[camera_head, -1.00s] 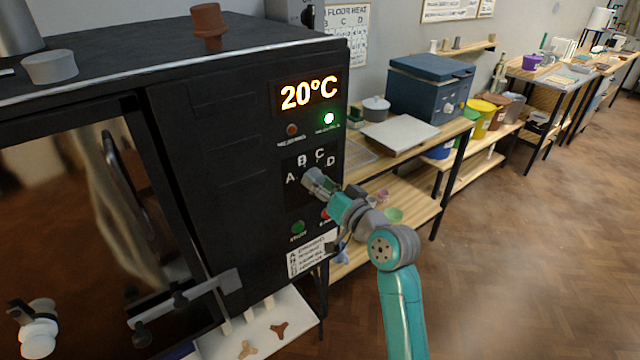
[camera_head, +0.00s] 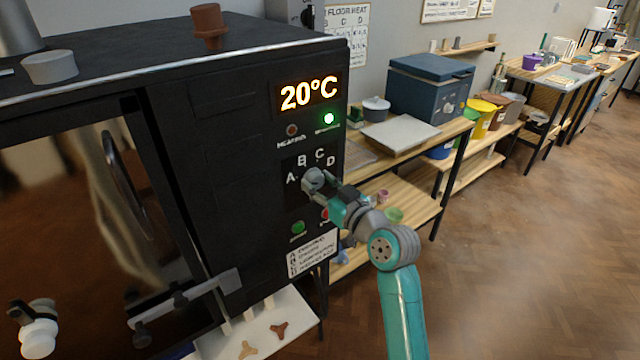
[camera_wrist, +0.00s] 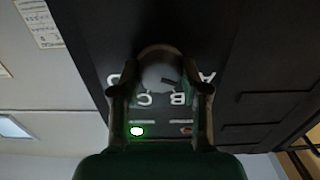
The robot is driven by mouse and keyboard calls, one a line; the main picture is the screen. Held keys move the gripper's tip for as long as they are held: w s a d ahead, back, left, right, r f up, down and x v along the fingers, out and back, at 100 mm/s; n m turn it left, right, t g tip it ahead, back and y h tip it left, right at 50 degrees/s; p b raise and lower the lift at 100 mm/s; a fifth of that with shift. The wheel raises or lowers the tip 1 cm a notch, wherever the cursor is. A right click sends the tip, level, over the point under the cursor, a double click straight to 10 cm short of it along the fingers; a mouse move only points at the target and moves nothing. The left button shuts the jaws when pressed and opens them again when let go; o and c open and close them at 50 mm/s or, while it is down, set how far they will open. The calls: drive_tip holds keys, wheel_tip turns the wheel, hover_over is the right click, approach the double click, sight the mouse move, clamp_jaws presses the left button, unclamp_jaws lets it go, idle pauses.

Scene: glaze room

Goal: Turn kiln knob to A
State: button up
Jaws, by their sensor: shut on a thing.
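The kiln knob (camera_head: 313,179) is a grey round knob on the black front panel of the kiln (camera_head: 215,150). White letters A, B, C and D arc over it. My gripper (camera_head: 320,186) is at the panel, shut on the knob. In the wrist view the knob (camera_wrist: 160,70) sits between the two fingers of my gripper (camera_wrist: 160,88), with the letters upside down. A small dark mark on the knob lies on the side of the letter B; its exact setting is hard to tell.
Above the knob, the display (camera_head: 309,94) reads 20°C and a green lamp (camera_head: 328,119) is lit. A green button (camera_head: 298,227) and a partly hidden red button are below. A wooden shelf bench (camera_head: 400,205) stands right of the kiln; open floor lies further right.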

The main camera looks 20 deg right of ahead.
drive_tip(key=shift+r, duration=0.2)
drive_tip(key=o, duration=0.8)
drive_tip(key=shift+w, duration=0.1)
drive_tip(key=shift+c, duration=0.2)
drive_tip(key=o, duration=0.4)
drive_tip(key=shift+w+a+f, duration=0.1)
drive_tip(key=shift+f, duration=0.1)
drive_tip(key=shift+s, duration=0.4)
drive_tip(key=v, duration=1.1)
drive_tip(key=shift+s, duration=0.1)
